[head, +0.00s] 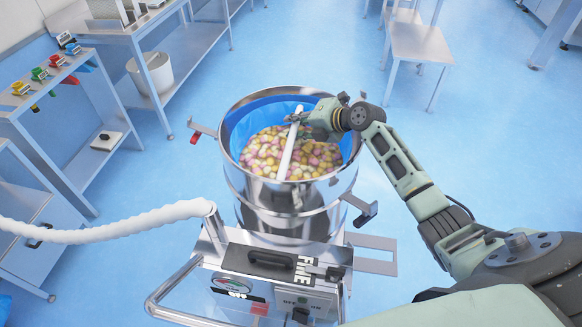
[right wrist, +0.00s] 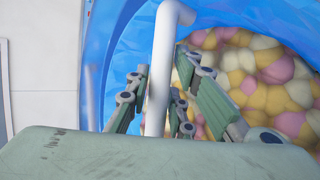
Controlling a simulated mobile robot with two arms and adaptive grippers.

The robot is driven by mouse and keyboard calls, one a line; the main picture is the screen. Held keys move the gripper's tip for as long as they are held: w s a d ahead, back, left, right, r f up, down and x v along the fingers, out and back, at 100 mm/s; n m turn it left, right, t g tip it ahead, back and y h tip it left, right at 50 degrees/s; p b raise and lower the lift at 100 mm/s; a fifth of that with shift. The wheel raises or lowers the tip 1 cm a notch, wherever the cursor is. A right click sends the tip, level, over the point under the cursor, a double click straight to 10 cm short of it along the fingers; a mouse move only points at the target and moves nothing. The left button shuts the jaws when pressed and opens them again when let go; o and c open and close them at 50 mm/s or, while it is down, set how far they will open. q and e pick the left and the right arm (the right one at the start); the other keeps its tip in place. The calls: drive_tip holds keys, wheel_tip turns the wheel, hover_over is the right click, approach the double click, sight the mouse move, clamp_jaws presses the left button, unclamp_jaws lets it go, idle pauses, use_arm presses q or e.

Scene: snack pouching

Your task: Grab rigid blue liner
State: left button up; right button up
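The blue liner (head: 238,124) lines the inside of a steel drum and stands up around the snacks; its wall also shows in the right wrist view (right wrist: 230,14). My right gripper (head: 303,118) reaches in from the right over the drum. A white tube (head: 287,153) slants across the snacks below it. In the right wrist view the tube (right wrist: 160,70) runs between the fingers of my right gripper (right wrist: 162,75). I cannot tell whether they press on it. The fingers are apart from each other. My left gripper is out of view.
Pink, yellow and cream snacks (head: 268,158) fill the drum (head: 275,198). It stands on a wheeled machine with a control box (head: 270,262). A white hose (head: 120,229) enters from the left. Steel tables (head: 160,55) stand at the left. The blue floor (head: 500,170) at right is clear.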

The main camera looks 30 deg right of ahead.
clamp_jaws()
drive_tip(key=shift+w+r, duration=0.15)
drive_tip(key=shift+r, duration=0.1)
idle(0.3)
